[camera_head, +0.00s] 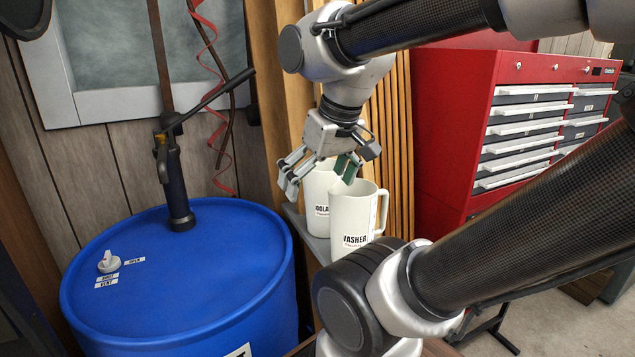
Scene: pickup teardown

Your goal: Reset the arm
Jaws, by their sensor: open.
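My gripper (320,173) hangs from my arm in the middle of the view, pointing down. Its fingers are spread apart, and I see nothing held between them. It is in front of and above two white jugs. One jug (352,212), with a label reading "WASHER", stands upright at the front. The other jug (319,203), with a partly covered label, stands behind it to the left. The fingers overlap the jugs' tops in the picture; I cannot tell whether they touch.
The jugs stand on a narrow grey shelf (300,225). A red tool cabinet (455,150) is at right. Wooden slats (400,120) are behind. A red coiled hose (212,70) hangs on the wall.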

